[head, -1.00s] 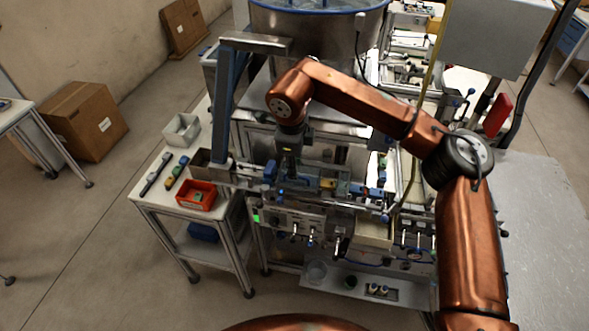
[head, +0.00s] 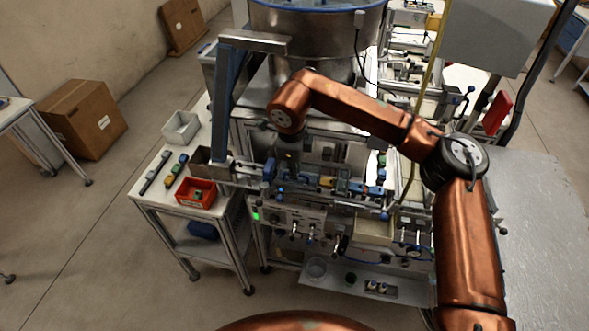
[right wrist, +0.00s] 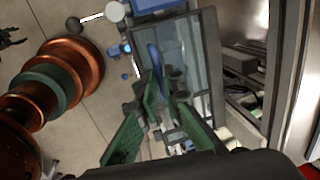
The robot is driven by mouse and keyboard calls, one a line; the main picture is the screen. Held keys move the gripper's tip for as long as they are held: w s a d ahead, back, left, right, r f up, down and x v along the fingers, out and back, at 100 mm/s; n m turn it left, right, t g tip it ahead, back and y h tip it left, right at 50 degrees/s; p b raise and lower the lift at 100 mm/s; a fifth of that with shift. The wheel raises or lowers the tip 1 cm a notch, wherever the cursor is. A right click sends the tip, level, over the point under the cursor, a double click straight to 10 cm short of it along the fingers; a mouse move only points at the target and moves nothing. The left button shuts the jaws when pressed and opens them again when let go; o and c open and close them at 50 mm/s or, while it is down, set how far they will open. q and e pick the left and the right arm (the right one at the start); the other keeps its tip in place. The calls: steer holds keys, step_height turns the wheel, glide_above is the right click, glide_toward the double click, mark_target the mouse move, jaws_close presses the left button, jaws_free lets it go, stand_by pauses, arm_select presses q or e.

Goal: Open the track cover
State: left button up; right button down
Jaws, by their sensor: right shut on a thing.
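The track cover (right wrist: 188,52) shows in the right wrist view as a long, see-through, blue-grey panel in a metal frame. A blue curved handle (right wrist: 155,58) stands at its side. My right gripper (right wrist: 163,88) has its green fingers around the lower part of this handle and is shut on it; the exact contact is partly hidden. In the head view, my right gripper (head: 288,158) points down over the track (head: 325,182) at the machine's front, and the cover is hard to make out there. My left gripper is not in view.
A large metal bowl (head: 318,40) stands behind the track. A blue-grey post (head: 225,95) rises left of my right gripper. A side table holds a red bin (head: 197,194) and a grey bin (head: 181,128). A lower shelf (head: 335,284) juts out in front.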

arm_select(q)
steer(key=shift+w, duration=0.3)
arm_select(e)
steer(key=shift+r, duration=0.1)
